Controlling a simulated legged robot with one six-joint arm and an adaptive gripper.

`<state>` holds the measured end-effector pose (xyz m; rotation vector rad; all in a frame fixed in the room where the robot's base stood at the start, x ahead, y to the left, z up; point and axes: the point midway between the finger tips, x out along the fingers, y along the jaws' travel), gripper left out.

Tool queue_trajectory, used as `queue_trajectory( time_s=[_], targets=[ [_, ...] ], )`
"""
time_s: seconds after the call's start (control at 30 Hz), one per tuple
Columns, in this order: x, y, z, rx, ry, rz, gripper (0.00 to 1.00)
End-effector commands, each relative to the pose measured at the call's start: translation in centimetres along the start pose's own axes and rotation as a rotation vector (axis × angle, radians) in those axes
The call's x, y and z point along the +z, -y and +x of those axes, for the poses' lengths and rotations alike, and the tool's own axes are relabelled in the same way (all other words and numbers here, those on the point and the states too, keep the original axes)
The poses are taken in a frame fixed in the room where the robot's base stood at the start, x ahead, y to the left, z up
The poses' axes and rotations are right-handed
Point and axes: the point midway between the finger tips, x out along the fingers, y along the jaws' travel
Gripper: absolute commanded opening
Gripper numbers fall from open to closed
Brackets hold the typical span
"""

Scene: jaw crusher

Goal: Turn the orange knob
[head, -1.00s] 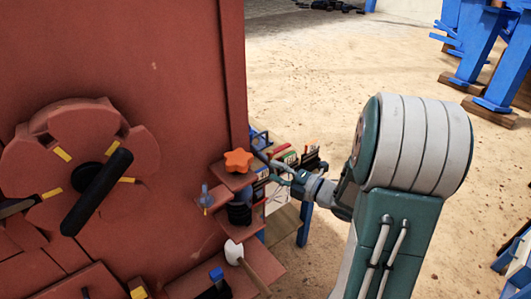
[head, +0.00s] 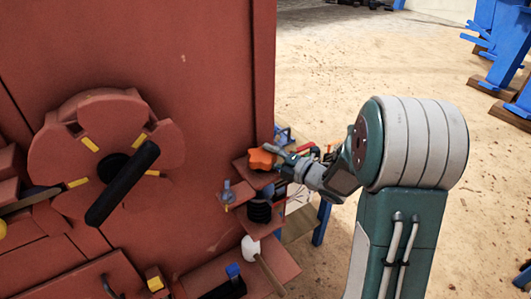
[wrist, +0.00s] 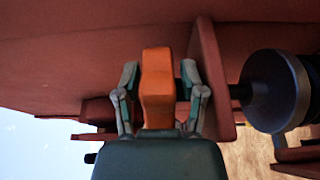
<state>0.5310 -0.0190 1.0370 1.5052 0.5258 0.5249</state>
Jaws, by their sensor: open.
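The orange knob (head: 262,158) is lobed and sits on a small red ledge at the right edge of the red machine. In the wrist view the orange knob (wrist: 157,88) is seen edge-on, between the two fingers. My gripper (head: 279,160) reaches it from the right in the head view. In the wrist view my gripper (wrist: 160,90) is open, with one finger on each side of the knob. A gap shows on the left side; on the right the finger is close to it, and I cannot tell whether it touches.
The red machine panel (head: 140,50) fills the left, with a black handle (head: 122,184) on a round plate. Below the knob are a dark ribbed cylinder (head: 259,211) and a white-headed tool (head: 251,247). Blue stands (head: 505,60) are far right. Sandy floor lies open behind.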

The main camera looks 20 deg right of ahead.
Motion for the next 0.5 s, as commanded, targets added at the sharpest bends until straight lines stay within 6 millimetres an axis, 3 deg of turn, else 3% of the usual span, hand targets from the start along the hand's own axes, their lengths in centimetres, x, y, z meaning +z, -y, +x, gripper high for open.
queue_trajectory(
  time_s=[0.13, 0.4, 0.43, 0.5],
  targets=[
    [-0.03, 0.04, 1.22, 0.000, -0.001, 0.001, 0.53],
    [-0.01, 0.03, 1.42, 0.000, 0.001, 0.001, 0.53],
    [-0.01, 0.03, 1.42, 0.000, 0.001, 0.001, 0.48],
    [-0.01, 0.03, 1.41, 0.000, 0.001, 0.001, 0.17]
  ],
)
